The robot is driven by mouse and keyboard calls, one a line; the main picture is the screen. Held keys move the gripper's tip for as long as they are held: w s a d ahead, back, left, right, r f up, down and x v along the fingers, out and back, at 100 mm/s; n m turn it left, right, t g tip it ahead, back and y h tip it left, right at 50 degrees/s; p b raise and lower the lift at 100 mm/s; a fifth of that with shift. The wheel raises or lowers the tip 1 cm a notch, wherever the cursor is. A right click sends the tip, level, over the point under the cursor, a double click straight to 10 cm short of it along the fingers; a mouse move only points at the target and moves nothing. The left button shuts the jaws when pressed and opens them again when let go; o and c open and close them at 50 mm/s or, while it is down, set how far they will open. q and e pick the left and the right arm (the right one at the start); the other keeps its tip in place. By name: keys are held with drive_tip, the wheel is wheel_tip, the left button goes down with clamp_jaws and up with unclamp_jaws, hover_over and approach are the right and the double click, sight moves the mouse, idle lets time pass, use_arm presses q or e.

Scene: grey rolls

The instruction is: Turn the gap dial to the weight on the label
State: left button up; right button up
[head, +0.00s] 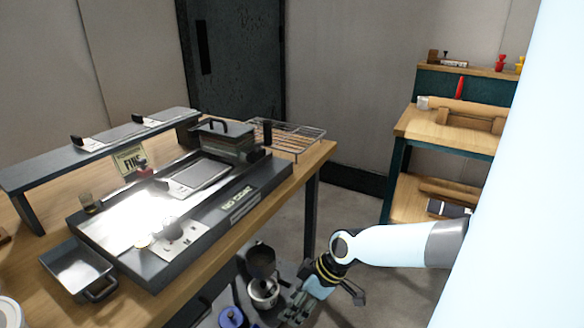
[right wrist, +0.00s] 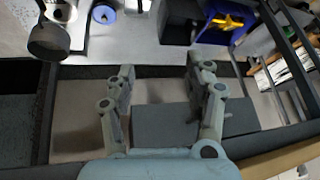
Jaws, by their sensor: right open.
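A pale label card (head: 129,161) with large dark lettering, seemingly "FINE", stands under the raised shelf on the table. The grey machine (head: 118,256) lies in front of it, with a bright flat bed. A pale plate (head: 184,241) near its front end carries letters, of which C and M can be read. This looks like the gap dial's scale; the knob and its setting are too small and washed out to tell. My right gripper (head: 301,300) is low beside the table, away from the machine. It is open and empty in the right wrist view (right wrist: 162,78). My left gripper is not in view.
A metal pan (head: 78,268) sits at the machine's front left. A wire rack (head: 290,137) is at the table's back right. A lower shelf with pots (head: 262,262) lies near my right gripper. A wooden bench (head: 445,131) stands at the right. Floor between them is clear.

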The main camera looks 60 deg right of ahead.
drive_tip(key=shift+s+d+f, duration=0.2)
drive_tip(key=shift+s+f, duration=0.35)
drive_tip(key=shift+f, duration=0.2)
drive_tip(key=shift+w+d, duration=0.1)
